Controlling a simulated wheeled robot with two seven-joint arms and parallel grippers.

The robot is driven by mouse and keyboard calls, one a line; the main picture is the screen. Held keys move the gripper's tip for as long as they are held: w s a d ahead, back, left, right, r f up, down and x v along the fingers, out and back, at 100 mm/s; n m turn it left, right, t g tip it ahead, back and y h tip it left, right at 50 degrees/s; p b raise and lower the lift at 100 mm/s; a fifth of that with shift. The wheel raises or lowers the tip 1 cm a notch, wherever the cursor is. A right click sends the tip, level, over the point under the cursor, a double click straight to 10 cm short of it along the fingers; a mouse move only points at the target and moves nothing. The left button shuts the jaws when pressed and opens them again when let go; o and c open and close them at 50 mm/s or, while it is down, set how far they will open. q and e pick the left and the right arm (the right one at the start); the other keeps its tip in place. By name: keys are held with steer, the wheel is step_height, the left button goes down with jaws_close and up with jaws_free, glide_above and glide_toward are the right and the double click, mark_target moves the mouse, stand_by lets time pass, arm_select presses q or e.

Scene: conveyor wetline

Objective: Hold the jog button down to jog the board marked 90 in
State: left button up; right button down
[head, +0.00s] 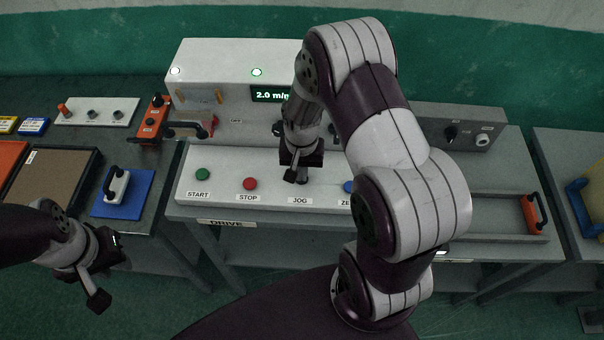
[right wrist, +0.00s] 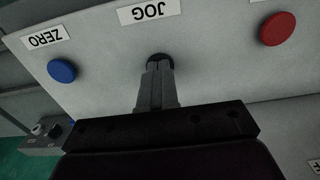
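The black jog button (right wrist: 159,60) shows in the right wrist view below the JOG label, mostly behind my fingertips. In the head view my arm and gripper hide it, above the JOG label (head: 300,200). My right gripper (head: 302,180) points down at it with its fingers together, also in the right wrist view (right wrist: 157,75). The tips are at or touching the button; I cannot tell whether it is pressed. My left gripper (head: 106,270) is open and empty at lower left, away from the panel. I cannot make out a board marked 90.
The panel has a green start button (head: 202,174), a red stop button (head: 250,184) and a blue zero button (head: 348,187). The display (head: 271,95) reads 2.0 m/min, partly covered by my arm. A blue plate with a handle (head: 135,205) lies on the left bench.

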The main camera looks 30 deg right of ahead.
step_height(320, 180, up, 7)
steer(key=p, duration=0.6)
